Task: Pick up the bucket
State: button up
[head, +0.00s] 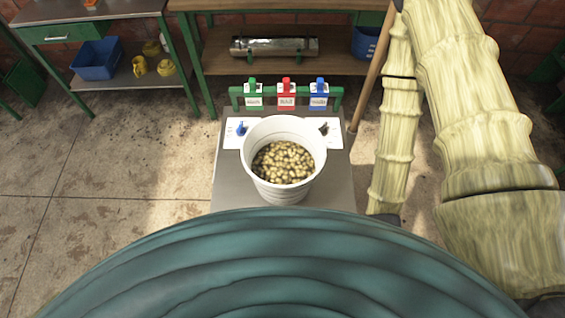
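A white bucket (262,170) stands upright on a grey metal stand in the middle of the head view. It is filled partway with many small tan, bean-like pieces (283,162). No handle can be made out on it. My arm, in a pale yellow sleeve, is at the right, apart from the bucket. Its thinner part hangs down to the right of the stand and ends in a small dark piece. No gripper fingers show, so I cannot tell whether my gripper is open or shut.
The grey stand (230,190) carries white panels with a blue knob (241,128) and a black knob (323,128). Behind it are green, red and blue switches (286,92). A wooden pole (375,68) leans at right. Shelving (215,62) lines the back; the floor at left is clear.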

aim_at(284, 155)
jog(key=z, duration=3.55)
jog(key=k, duration=2.45)
jog(key=u, duration=1.65)
